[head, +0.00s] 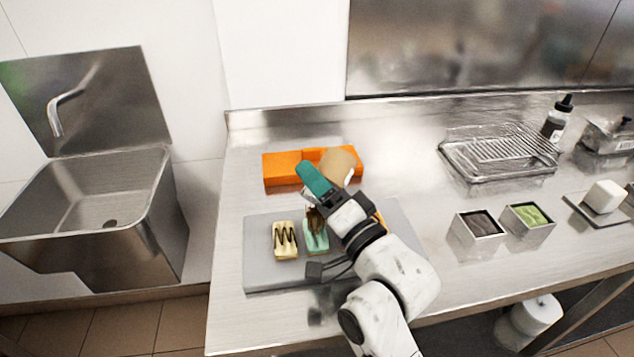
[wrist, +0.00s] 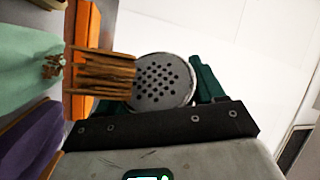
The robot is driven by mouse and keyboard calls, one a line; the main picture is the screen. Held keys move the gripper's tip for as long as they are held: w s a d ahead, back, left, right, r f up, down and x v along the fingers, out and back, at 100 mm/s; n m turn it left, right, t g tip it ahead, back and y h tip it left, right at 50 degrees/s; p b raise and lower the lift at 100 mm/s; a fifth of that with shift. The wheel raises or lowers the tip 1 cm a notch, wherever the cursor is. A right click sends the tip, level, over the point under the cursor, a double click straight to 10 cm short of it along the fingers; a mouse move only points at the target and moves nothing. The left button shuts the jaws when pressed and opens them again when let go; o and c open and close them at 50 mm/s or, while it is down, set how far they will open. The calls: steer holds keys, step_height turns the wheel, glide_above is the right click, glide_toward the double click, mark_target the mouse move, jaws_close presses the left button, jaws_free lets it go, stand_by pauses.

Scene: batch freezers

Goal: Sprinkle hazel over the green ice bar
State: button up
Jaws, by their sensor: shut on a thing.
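My gripper (head: 318,182), with teal fingers, is shut on a tan shaker (head: 338,166) above the grey board (head: 262,273). The shaker is tipped over. Its round perforated lid (wrist: 162,82) shows in the wrist view. A stream of brown hazel bits (wrist: 103,74) runs from the lid towards the green ice bar (wrist: 28,62), and a small cluster lies on the bar. In the head view the green ice bar (head: 316,239) lies on the board, partly hidden by the falling hazel and my arm.
A yellow bar (head: 285,240) with dark drizzle lies left of the green one; a purple bar (wrist: 32,140) is on its other side. An orange block (head: 281,168) stands behind the board. Two containers (head: 478,226) (head: 528,218) and a wire rack (head: 498,153) are right.

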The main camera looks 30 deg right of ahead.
steer(key=shift+r+p, duration=0.65)
steer(key=shift+r, duration=0.2)
steer(key=shift+f+b, duration=0.6)
steer(key=shift+f, duration=0.35)
steer(key=shift+r+p, duration=0.9)
steer(key=shift+r, duration=0.05)
steer(key=shift+f+b, duration=0.65)
steer(key=shift+f, duration=0.3)
steer(key=shift+r, duration=0.1)
steer(key=shift+r+m+p, duration=0.1)
steer(key=shift+m+p, duration=0.2)
steer(key=shift+p, duration=0.35)
steer(key=shift+m+g+h+p, duration=0.45)
steer(key=shift+m+p, duration=1.15)
steer(key=shift+p, duration=1.2)
steer(key=shift+m+p, duration=0.3)
steer(key=shift+r+g+p, duration=0.1)
steer(key=shift+g+p, duration=0.15)
steer(key=shift+p, duration=0.2)
